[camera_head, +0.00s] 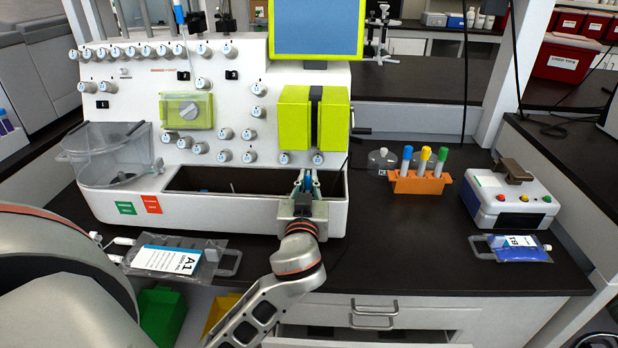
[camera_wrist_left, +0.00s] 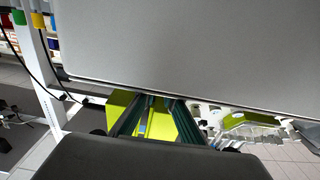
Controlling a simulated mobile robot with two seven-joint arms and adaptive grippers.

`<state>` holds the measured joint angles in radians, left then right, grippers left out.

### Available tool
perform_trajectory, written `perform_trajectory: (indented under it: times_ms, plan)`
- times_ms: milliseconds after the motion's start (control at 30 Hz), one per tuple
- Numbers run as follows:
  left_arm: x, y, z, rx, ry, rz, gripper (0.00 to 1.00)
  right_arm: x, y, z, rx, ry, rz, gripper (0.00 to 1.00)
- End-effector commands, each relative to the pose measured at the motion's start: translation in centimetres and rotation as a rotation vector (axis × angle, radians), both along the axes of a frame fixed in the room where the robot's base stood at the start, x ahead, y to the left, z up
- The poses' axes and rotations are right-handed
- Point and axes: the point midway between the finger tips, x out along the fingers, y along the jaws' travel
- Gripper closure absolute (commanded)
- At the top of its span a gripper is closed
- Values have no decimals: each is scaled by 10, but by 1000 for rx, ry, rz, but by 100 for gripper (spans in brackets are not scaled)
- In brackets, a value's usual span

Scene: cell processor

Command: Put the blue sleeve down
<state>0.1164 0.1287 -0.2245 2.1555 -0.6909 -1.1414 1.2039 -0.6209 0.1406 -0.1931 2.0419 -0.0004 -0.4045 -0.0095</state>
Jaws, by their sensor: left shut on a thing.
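My left gripper (camera_head: 308,184) is at the front right of the white cell processor (camera_head: 240,216), over the right end of its dark open trough (camera_head: 232,181). It points away from me and is shut on a small blue piece, the blue sleeve (camera_head: 308,182), which shows only as a thin strip between the fingers. In the left wrist view the two dark fingers (camera_wrist_left: 155,115) stand close together, with a narrow bluish strip between them. The fingers hide most of the sleeve, and I cannot tell whether it touches the trough. My right gripper is not in view.
An orange rack (camera_head: 420,182) with several capped tubes stands right of the processor. Further right are a white-and-blue device (camera_head: 508,195) and a blue bag (camera_head: 512,247). A labelled bag (camera_head: 172,258) lies front left.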

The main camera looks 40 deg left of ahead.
Motion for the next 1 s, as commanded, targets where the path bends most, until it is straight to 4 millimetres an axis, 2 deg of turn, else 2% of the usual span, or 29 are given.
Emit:
perform_trajectory:
  times_ms: [67, 100, 167, 500, 700, 800, 1000]
  plan:
    - [0, 0, 0, 0, 0, 0, 100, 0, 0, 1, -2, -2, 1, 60]
    - [0, 0, 0, 0, 0, 0, 86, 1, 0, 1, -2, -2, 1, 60]
    - [0, 0, 0, 0, 0, 0, 74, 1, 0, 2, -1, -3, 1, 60]
    - [0, 0, 1, 1, -1, -1, 74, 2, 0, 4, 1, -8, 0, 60]
    - [-1, -1, 20, 2, -6, -2, 74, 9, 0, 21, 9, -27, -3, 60]
    - [-20, -13, 10, -6, 2, -3, 74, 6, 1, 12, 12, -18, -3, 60]
    - [-58, -36, 9, -7, 4, -1, 74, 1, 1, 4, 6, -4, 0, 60]
